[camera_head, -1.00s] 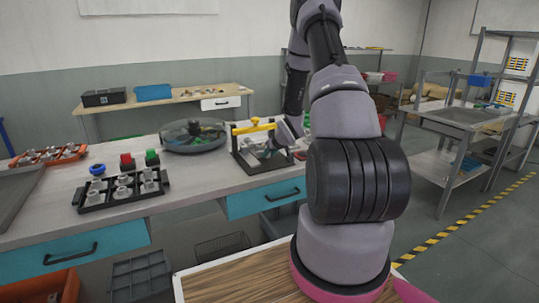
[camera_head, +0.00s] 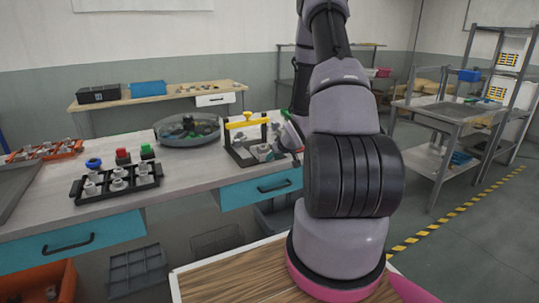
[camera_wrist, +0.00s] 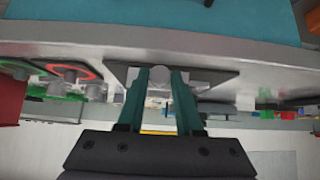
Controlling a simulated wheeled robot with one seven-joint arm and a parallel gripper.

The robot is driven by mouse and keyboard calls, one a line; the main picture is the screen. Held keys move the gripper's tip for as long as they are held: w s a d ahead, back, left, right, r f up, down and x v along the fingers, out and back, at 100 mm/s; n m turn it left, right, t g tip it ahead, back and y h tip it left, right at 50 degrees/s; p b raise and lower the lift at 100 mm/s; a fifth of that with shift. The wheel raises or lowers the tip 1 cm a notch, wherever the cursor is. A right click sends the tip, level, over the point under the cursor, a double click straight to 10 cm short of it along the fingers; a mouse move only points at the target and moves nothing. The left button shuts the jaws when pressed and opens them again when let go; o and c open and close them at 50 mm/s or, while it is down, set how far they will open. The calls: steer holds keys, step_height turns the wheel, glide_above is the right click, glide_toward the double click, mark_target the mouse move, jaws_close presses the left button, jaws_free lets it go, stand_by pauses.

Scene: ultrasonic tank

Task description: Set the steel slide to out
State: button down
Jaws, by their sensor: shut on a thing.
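A fixture with a dark base and a yellow top bar (camera_head: 247,121) stands near the right end of the workbench. Grey steel parts (camera_head: 264,152) show under its bar, partly covered by my gripper (camera_head: 288,146) at its right side. In the wrist view, the two teal fingers of my gripper (camera_wrist: 158,76) close on a round steel end, which I take to be the steel slide (camera_wrist: 158,72). The dark base plate (camera_wrist: 215,75) lies behind it. How far out the slide sits is hard to tell.
A black rack with metal parts (camera_head: 118,184), red and green buttons (camera_head: 123,156) and a round glass-lidded bowl (camera_head: 187,131) stand to the left on the bench. A teal drawer (camera_head: 262,189) is below the fixture. A steel trolley (camera_head: 452,110) stands at right.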

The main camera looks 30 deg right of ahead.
steer(key=shift+s, duration=0.2)
steer(key=c, duration=0.6)
jaws_free()
steer(key=shift+s+r, duration=0.25)
steer(key=shift+r, duration=0.1)
steer(key=v, duration=1)
steer(key=shift+f, duration=0.1)
